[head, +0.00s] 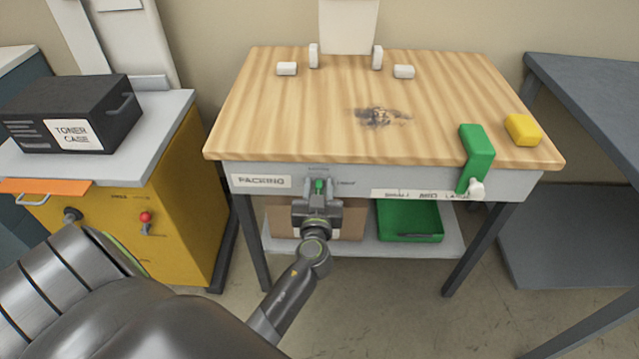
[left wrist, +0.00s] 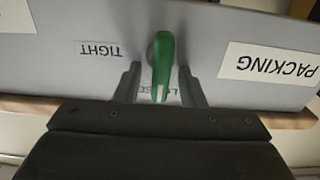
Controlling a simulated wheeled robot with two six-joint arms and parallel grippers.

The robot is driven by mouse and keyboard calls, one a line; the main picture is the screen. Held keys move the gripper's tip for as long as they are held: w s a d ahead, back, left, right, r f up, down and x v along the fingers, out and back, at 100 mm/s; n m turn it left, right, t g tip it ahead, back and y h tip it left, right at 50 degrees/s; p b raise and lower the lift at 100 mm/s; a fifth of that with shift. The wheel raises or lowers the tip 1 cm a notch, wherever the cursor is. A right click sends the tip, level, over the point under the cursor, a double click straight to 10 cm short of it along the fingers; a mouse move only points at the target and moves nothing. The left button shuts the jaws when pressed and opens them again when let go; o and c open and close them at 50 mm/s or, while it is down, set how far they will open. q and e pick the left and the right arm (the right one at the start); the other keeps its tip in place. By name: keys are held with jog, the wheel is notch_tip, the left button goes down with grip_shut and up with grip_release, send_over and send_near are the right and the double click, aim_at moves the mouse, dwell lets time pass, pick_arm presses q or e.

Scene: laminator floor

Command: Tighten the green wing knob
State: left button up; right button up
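The green wing knob (left wrist: 162,62) is on the grey front apron of the packing table (head: 290,130). In the left wrist view, which is upside down, its white-marked tip lies over a partly covered label that seems to read LOOSE. A TIGHT label (left wrist: 99,49) is to its left there. The knob also shows small in the head view (head: 319,184). My left gripper (left wrist: 160,88) is open, with one finger on each side of the knob and a visible gap on both sides. My right gripper is not in view.
A green clamp-like piece (head: 477,150) with a white knob hangs over the table's front right edge, beside a yellow block (head: 522,130). A green tray (head: 410,222) is on the shelf below. A yellow cabinet (head: 185,215) with a black toner case (head: 75,112) stands left.

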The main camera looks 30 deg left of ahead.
pick_arm(q)
jog(key=c, duration=0.7)
